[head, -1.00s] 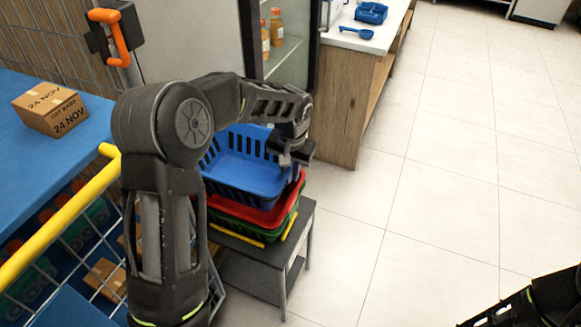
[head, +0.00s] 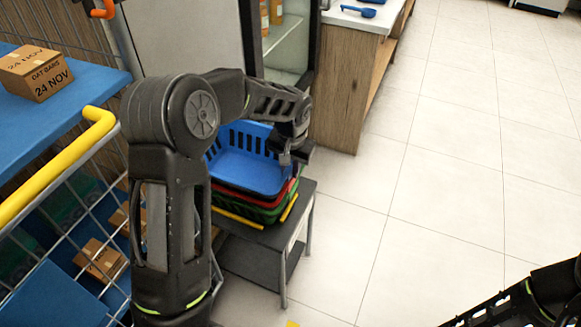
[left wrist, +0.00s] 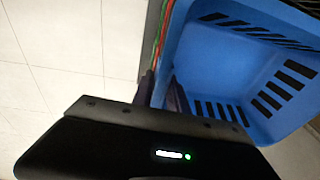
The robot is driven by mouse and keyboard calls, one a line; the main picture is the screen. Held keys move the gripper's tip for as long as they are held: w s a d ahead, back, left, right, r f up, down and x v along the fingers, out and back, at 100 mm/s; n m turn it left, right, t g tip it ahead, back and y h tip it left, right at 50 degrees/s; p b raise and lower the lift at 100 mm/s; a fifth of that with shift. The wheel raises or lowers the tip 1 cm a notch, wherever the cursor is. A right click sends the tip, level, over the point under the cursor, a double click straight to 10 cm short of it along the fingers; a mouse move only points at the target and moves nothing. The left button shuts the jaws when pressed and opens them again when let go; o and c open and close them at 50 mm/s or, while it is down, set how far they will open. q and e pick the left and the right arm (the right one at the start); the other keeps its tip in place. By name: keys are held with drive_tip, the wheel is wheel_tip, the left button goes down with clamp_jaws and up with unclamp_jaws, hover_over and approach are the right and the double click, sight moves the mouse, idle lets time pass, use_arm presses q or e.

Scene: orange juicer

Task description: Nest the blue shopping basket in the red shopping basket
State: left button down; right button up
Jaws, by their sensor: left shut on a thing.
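The blue shopping basket (head: 250,168) sits upright in the red shopping basket (head: 288,190), whose rim shows as a thin band below it. A green basket (head: 262,213) is under the red one on a small grey stand. My left gripper (head: 290,157) is at the right side of the blue basket. In the left wrist view its fingers (left wrist: 162,92) are shut on the wall of the blue basket (left wrist: 215,70). Red and green edges show just outside that wall. Of my right arm only a part shows at the lower right; its gripper is out of view.
The grey stand (head: 255,255) holds the stack. A wire cart with a yellow handle (head: 60,165) is at the left. A cardboard box (head: 38,72) lies on a blue counter. A wooden cabinet (head: 345,90) and an open fridge stand behind. The tiled floor at right is clear.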

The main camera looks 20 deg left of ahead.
idle(0.9)
use_arm(q)
drive_tip(key=c, duration=1.2)
unclamp_jaws()
drive_tip(key=shift+c, duration=0.2)
drive_tip(key=r, duration=0.5)
drive_tip(key=s+r, duration=0.1)
drive_tip(key=r, duration=0.1)
drive_tip(key=shift+s+d+r, duration=0.1)
drive_tip(key=shift+d+r, duration=0.2)
drive_tip(key=shift+d, duration=0.05)
